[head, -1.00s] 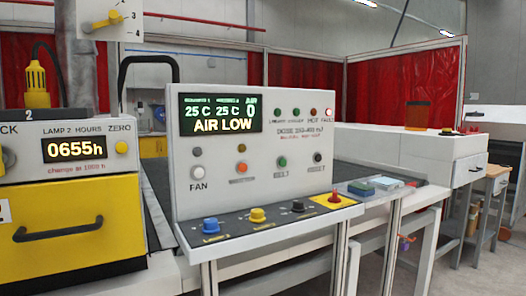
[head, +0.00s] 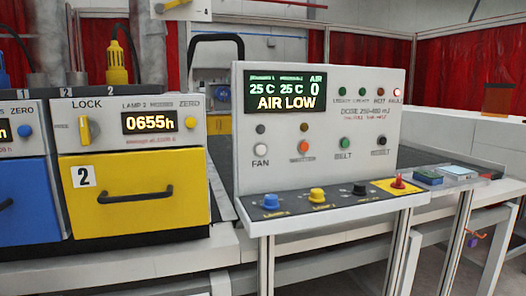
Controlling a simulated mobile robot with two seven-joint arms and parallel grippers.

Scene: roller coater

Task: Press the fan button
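The fan button (head: 260,151) is a round white button on the lower left of the upright face of the grey control panel (head: 248,105). The label FAN is printed just below it, and a dark unlit lamp (head: 261,129) sits above it. The panel's display (head: 285,91) reads 25 C, 25 C, AIR 0 and AIR LOW. Neither of my grippers is in the head view, and nothing covers the button.
Left of the panel stand a yellow lamp unit (head: 190,188) with a dark handle and a blue one (head: 28,205). Blue, yellow and black knobs and a red switch (head: 398,182) sit on the panel's sloped front. Coloured blocks (head: 428,177) lie to its right.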

